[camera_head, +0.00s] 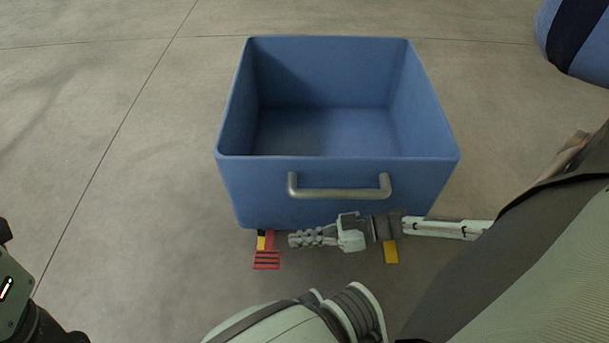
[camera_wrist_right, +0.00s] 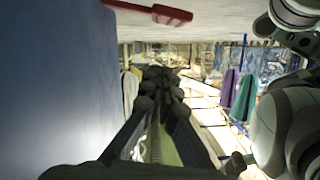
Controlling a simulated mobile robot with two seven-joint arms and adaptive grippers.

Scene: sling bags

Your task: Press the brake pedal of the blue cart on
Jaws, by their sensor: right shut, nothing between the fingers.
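The blue cart (camera_head: 337,172) is an open, empty box with a grey handle on its near wall. In the head view, a red brake pedal (camera_head: 266,260) with dark ribs sticks out under its near left corner. The pedal also shows at the top of the right wrist view (camera_wrist_right: 160,13), with the blue wall at left. My right gripper (camera_head: 292,240) is shut and empty. It lies low across the cart's near side, below the handle, its tips pointing left and just right of the pedal. Contact is not visible. My left gripper is out of view; only part of my left arm shows.
Yellow pieces show near the pedal and under the cart's near right side (camera_head: 391,252). A blue and dark rounded object (camera_head: 577,40) stands at the far right. The grey floor left of the cart is clear. Colourful upright shapes (camera_wrist_right: 236,95) show in the right wrist view.

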